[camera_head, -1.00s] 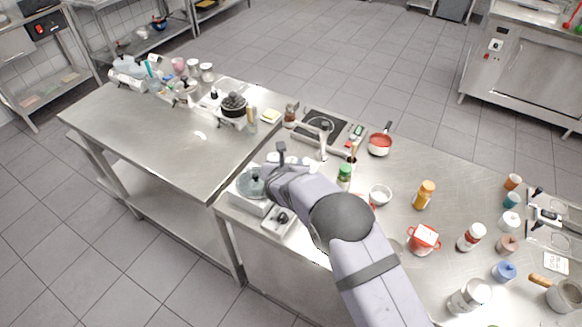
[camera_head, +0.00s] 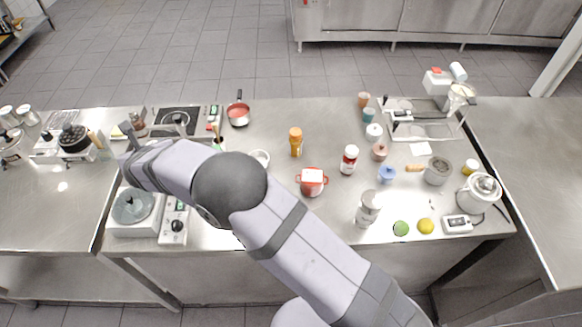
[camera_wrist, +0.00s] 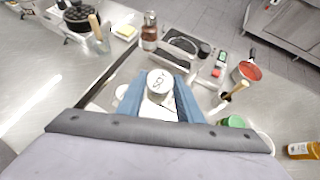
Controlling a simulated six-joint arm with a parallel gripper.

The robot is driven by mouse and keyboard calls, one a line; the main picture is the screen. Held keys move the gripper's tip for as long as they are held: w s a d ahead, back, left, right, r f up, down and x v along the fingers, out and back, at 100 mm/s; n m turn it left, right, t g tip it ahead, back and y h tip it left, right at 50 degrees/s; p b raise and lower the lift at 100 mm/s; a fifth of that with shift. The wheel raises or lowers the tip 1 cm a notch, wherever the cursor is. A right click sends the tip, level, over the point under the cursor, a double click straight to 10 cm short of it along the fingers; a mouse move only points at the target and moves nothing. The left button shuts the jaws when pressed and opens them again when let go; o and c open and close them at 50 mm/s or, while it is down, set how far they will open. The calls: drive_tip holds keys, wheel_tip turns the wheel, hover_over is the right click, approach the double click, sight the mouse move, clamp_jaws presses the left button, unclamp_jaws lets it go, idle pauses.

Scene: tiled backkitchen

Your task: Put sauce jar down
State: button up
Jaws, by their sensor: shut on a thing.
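The sauce jar (camera_wrist: 159,80) shows in the wrist view as a white round lid with dark lettering, held between the blue fingers of my gripper (camera_wrist: 160,98). The fingers are shut on it from both sides. Its body is mostly hidden below the lid, and I cannot tell whether it touches the counter. In the head view my gripper (camera_head: 130,142) is over the left part of the steel counter (camera_head: 275,130), behind the scale. The jar cannot be made out there.
A brown jar (camera_wrist: 149,32) and a black hotplate (camera_head: 178,121) stand just beyond my gripper. A red pan (camera_head: 238,114) and an orange bottle (camera_head: 296,142) are to the right. A green lid (camera_wrist: 232,122) is close at the right. A scale with a glass lid (camera_head: 133,207) is in front.

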drive_tip(key=w+d+r+b, duration=0.15)
drive_tip(key=w+d, duration=0.25)
drive_tip(key=d, duration=0.4)
drive_tip(key=w+d+r+n+y+b, duration=0.1)
drive_tip(key=w+d+r, duration=0.25)
drive_tip(key=d, duration=0.45)
drive_tip(key=w+d+r+b, duration=0.1)
drive_tip(key=w+d, duration=0.4)
drive_tip(key=d, duration=0.3)
drive_tip(key=s+d+r+n+g+y+b, duration=0.1)
drive_tip(key=s+d+r, duration=0.1)
drive_tip(key=d, duration=0.7)
drive_tip(key=s+d+r+n+b, duration=0.1)
drive_tip(key=s+d+r, duration=0.1)
drive_tip(key=d, duration=0.8)
drive_tip(key=n+g+y+b, duration=0.1)
drive_tip(key=y+b, duration=0.1)
hover_over(379, 202)
drive_tip(key=shift+f, duration=4.1)
drive_tip(key=shift+s+a+f, duration=0.1)
drive_tip(key=shift+f, duration=0.05)
drive_tip(key=shift+f, duration=0.25)
